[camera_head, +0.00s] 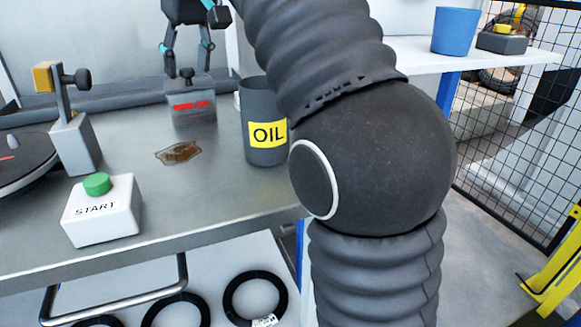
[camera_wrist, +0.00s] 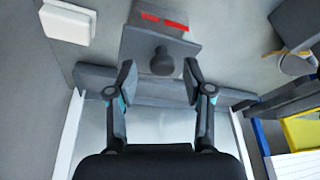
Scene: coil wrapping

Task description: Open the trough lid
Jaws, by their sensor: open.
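A grey block with red lettering (camera_head: 193,106) and a dark round knob (camera_head: 187,73) stands toward the back of the steel table; it looks like the trough lid. In the wrist view its grey plate (camera_wrist: 137,44) shows red marks and the knob (camera_wrist: 162,62). My gripper (camera_head: 187,46) is open above the knob in the head view. In the wrist view my gripper (camera_wrist: 158,80) has its two fingers spread, with the knob just beyond and between the tips, and nothing held. I cannot tell whether a finger touches it. The trough's inside is hidden.
A grey OIL cup (camera_head: 264,95) stands right of the lid, beside my arm. A brown stain (camera_head: 180,152) lies on the table (camera_head: 200,205). A white START box (camera_head: 102,215) with a green button is at front left. A blue cup (camera_head: 455,31) stands on a back shelf.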

